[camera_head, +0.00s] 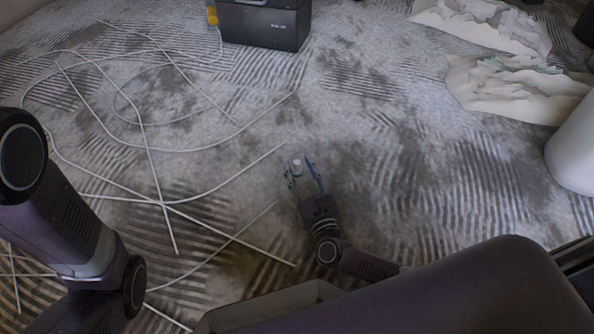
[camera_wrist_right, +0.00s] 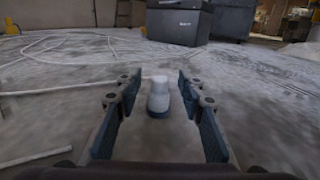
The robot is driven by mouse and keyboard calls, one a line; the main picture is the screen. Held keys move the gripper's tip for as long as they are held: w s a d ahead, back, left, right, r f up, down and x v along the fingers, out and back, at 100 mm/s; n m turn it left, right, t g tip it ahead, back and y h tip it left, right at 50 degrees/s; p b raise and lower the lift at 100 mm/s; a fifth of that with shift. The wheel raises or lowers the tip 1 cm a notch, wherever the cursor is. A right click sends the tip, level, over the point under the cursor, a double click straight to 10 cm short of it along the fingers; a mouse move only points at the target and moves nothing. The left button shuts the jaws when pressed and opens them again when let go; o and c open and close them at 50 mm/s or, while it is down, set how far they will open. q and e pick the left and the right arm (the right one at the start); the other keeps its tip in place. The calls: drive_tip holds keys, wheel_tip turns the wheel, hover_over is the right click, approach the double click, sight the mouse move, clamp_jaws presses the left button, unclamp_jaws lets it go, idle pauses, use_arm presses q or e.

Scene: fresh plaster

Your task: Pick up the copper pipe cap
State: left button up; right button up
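My right gripper (camera_head: 303,172) is low over the floor in the middle of the head view, its two blue-padded fingers apart. In the right wrist view the gripper (camera_wrist_right: 158,115) is open, one finger on each side. A small pale, rounded object stands between the fingers, probably the copper pipe cap (camera_wrist_right: 158,97), though no copper colour shows. The cap also shows in the head view (camera_head: 297,164), near the fingertips. A gap shows on both sides of it, so the fingers do not touch it. My left arm is at the left edge; its gripper is out of view.
White cables (camera_head: 148,145) lie looped across the floor on the left. A dark box (camera_head: 265,24) stands at the back. Crumpled white sheets (camera_head: 515,88) and a white cylinder (camera_head: 575,150) are at the right. The streaked floor between is clear.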

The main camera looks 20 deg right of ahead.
drive_tip(key=shift+w+b, duration=0.3)
drive_tip(key=shift+w, duration=0.85)
clamp_jaws()
drive_tip(key=shift+r, duration=0.1)
